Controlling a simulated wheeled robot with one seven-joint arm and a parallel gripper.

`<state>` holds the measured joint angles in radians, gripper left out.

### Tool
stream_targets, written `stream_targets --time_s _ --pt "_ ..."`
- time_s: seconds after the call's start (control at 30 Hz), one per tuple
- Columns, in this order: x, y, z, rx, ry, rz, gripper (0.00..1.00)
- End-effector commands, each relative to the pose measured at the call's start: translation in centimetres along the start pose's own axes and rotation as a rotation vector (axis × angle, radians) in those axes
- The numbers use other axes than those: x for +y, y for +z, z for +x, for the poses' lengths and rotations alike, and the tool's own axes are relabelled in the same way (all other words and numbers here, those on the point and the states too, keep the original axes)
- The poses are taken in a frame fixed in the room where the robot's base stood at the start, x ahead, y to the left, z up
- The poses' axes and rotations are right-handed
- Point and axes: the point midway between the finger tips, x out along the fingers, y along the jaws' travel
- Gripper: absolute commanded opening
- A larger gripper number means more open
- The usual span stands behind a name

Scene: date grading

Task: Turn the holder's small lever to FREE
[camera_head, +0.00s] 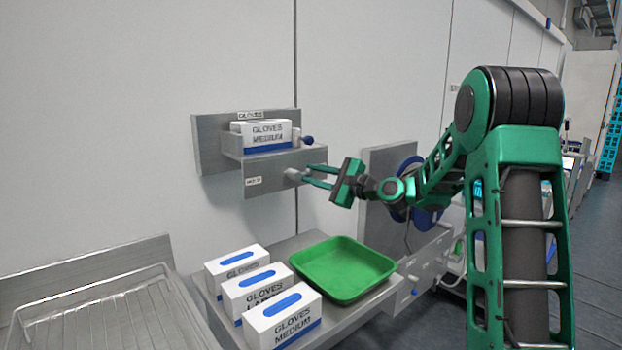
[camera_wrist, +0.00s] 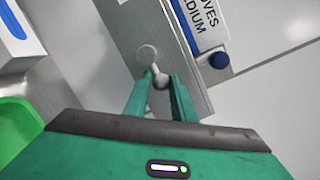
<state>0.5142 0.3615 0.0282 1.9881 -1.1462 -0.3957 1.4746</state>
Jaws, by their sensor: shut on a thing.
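The holder (camera_head: 222,142) is a grey metal bracket on the wall with a white "GLOVES MEDIUM" box (camera_head: 265,131) in it. A blue ball knob (camera_head: 308,140) sticks out at its right side; it also shows in the wrist view (camera_wrist: 219,60). The small lever (camera_wrist: 159,80) is pale grey, on a round pivot on the holder's lower front plate. My gripper (camera_head: 309,178) reaches it from the right, its green fingers (camera_wrist: 163,92) closed on the lever's end. The small label (camera_head: 254,181) on the plate is too small to read.
Below, a shelf (camera_head: 377,293) carries a green tray (camera_head: 343,283) and several white glove boxes (camera_head: 265,289). A wire rack (camera_head: 110,312) stands at the lower left. A blue round thing (camera_head: 408,180) on a wall panel is partly behind my arm.

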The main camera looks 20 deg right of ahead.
Motion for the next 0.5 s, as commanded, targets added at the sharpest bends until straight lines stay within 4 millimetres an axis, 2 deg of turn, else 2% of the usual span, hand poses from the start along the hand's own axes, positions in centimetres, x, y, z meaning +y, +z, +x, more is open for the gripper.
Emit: stream_targets --time_s 0.3,0.33,0.37,0.4,0.5 --pt "0.06 0.38 0.15 -0.008 0.001 0.003 0.01" --pt "0.07 0.37 0.14 -0.008 0.001 0.003 0.28" --pt "0.07 0.35 0.14 -0.008 0.001 0.003 0.35" --pt "0.07 0.31 0.12 -0.007 0.001 0.003 0.41" --pt "0.07 0.19 0.08 -0.004 0.001 0.002 0.41"
